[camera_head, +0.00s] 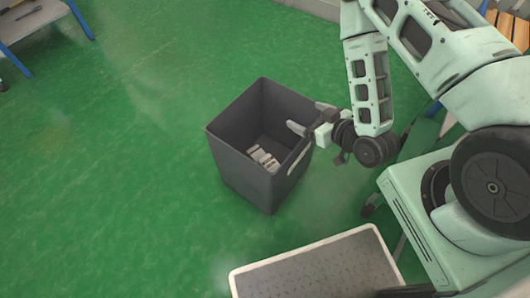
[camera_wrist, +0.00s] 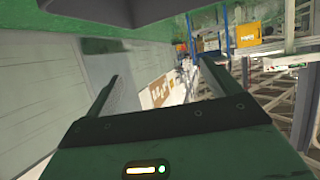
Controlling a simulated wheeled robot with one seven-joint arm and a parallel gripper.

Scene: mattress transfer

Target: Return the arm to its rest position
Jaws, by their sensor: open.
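My gripper (camera_head: 310,117) is at the right rim of a dark grey bin (camera_head: 240,168) in the head view, with its fingertips pointing left over the bin's opening. Its two fingers are spread apart with nothing between them. In the wrist view, the open fingers (camera_wrist: 160,85) stand left and right, with only background between them. My arm comes down from the upper right, bent at the elbow, to the gripper. A few small pale pieces (camera_head: 264,157) lie on the bin's floor, apart from the fingers. I cannot tell whether the gripper touches the bin's rim.
The bin stands on an open green floor (camera_head: 110,170), with wide free room to its left. A table with blue legs (camera_head: 30,20) is at the top left. The wrist view shows metal racks (camera_wrist: 285,60) and an orange panel (camera_wrist: 247,33) at the right.

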